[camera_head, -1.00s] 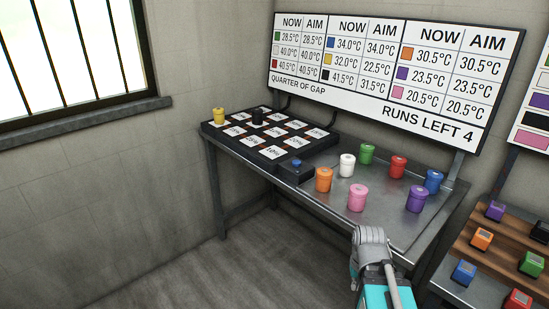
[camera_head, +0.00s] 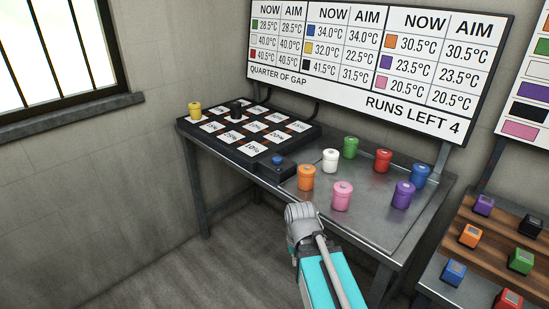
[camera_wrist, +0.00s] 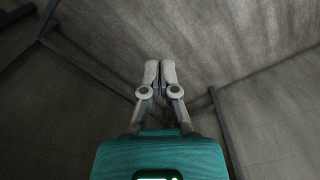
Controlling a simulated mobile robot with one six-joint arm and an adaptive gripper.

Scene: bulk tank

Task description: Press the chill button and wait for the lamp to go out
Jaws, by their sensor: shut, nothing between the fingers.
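A blue button (camera_head: 277,160) sits on a small dark box (camera_head: 276,169) at the front edge of the black slotted tray (camera_head: 226,144). I cannot make out a separate lit lamp. A yellow canister (camera_head: 195,109) and a black canister (camera_head: 236,106) stand on the tray's back cells. My arm's grey end shows in the head view at the table's front edge, below and right of the button and apart from it. In the wrist view my gripper (camera_wrist: 160,64) is shut and empty, with floor and dark frame bars behind it.
Several coloured canisters, including orange (camera_head: 306,177), pink (camera_head: 342,196) and white (camera_head: 330,160), stand on the metal table (camera_head: 375,228) right of the box. The wall board (camera_head: 372,70) reads "RUNS LEFT 4". Coloured cubes sit on a wooden rack (camera_head: 492,250) at right.

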